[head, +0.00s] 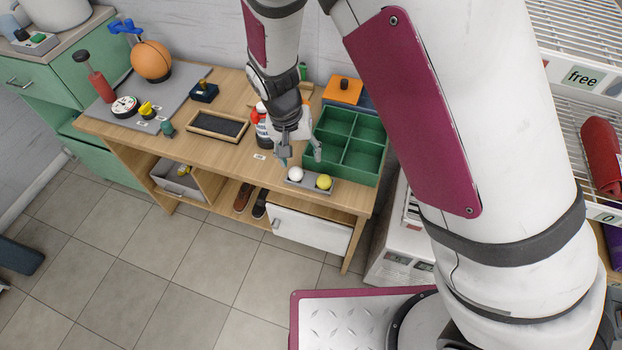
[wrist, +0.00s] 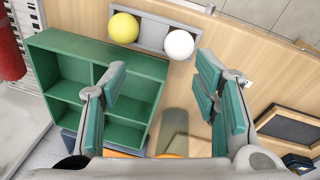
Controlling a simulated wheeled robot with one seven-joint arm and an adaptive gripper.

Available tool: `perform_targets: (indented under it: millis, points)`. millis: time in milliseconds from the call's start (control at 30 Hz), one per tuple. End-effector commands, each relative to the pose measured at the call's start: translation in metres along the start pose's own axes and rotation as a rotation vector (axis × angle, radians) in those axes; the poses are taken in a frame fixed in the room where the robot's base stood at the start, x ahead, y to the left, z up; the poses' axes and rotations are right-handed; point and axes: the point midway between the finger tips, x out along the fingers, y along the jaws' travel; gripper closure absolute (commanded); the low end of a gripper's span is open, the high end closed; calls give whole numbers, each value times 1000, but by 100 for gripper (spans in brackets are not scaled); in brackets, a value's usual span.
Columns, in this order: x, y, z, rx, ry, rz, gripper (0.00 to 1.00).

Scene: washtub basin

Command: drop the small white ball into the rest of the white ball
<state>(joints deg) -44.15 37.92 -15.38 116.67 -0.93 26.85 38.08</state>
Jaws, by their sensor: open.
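The small white ball (head: 296,174) sits in the left half of a small grey rest (head: 309,182) near the table's front edge. A yellow ball (head: 324,182) sits in the right half. In the wrist view the white ball (wrist: 179,44) and yellow ball (wrist: 124,28) sit at the two ends of the rest (wrist: 152,35). My gripper (head: 300,158) is open and empty, just above and behind the balls in the head view. In the wrist view my gripper's fingers (wrist: 160,86) are wide apart, and both balls lie beyond the fingertips, touching neither.
A green divided box (head: 349,143) stands right behind the rest. A bottle (head: 263,128) stands left of my gripper. A dark framed tray (head: 217,126) lies further left. The table (head: 235,150) is bare left of the rest.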

Motion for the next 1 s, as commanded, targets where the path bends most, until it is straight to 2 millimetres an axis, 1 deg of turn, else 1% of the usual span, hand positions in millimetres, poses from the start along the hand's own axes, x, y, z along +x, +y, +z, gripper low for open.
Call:
perform_targets:
  millis: [33, 300, 400, 500, 600, 700, 1000]
  points:
    - [-10, -1, -1, 0, 3, -3, 45]
    - [-65, -1, 0, -1, 3, -4, 45]
    - [-82, -1, 0, 0, 3, -3, 45]
    - [-94, -1, 0, -1, 2, -2, 45]
    - [-102, 0, 0, -1, 1, -1, 45]
    - [-106, 0, 0, -1, 1, 0, 45]
    - [-107, 0, 0, -1, 0, 0, 45]
